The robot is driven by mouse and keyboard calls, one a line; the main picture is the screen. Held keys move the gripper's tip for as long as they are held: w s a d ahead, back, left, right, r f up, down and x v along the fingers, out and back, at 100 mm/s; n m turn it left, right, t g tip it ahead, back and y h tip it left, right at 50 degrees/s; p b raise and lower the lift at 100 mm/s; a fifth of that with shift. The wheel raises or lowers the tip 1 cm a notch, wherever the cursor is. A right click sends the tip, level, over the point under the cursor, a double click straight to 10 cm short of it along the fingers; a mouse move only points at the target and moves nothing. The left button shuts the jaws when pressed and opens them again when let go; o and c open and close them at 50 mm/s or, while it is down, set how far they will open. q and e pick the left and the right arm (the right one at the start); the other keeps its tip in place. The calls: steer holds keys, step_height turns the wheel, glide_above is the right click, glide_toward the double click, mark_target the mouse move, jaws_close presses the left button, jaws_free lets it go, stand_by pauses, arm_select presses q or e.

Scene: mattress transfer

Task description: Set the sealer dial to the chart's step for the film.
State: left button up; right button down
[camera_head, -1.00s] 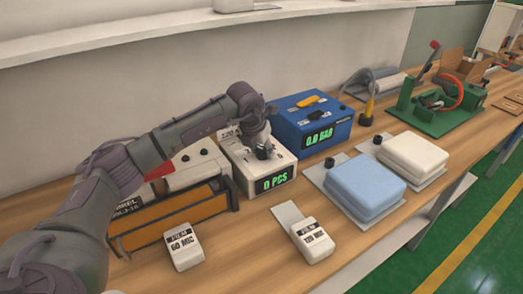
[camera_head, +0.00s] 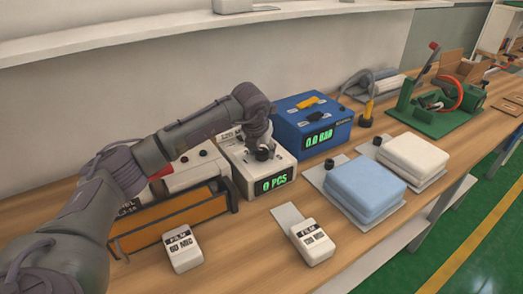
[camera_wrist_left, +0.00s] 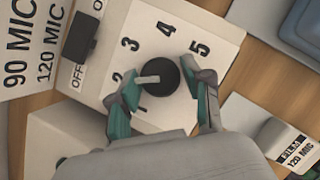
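The sealer (camera_head: 240,178) is a white box with a green "0 PCS" display, and it also shows in the left wrist view (camera_wrist_left: 215,25). Its black dial knob (camera_wrist_left: 165,84) has a light pointer that appears to point toward the 2; printed numbers run around it up to 5. My left gripper (camera_wrist_left: 162,78) is open, its teal fingers on either side of the knob; I cannot tell whether they touch it. The chart (camera_wrist_left: 35,50) shows "90 MIC" and "120 MIC", but its steps are out of view. Film boxes read "60 MIC" (camera_head: 184,259) and "120 MIC" (camera_head: 318,254). My right gripper is not in view.
A blue unit (camera_head: 290,128) reading "0.0 BAR" stands right of the sealer. An orange-fronted machine (camera_head: 165,228) stands left. Blue (camera_head: 365,190) and white (camera_head: 412,160) padded blocks lie to the right. A black switch (camera_wrist_left: 80,36) marked "OFF" lies beside the dial.

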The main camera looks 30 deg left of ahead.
arm_select(q)
steer(key=shift+o, duration=0.8)
steer(key=v, duration=1.2)
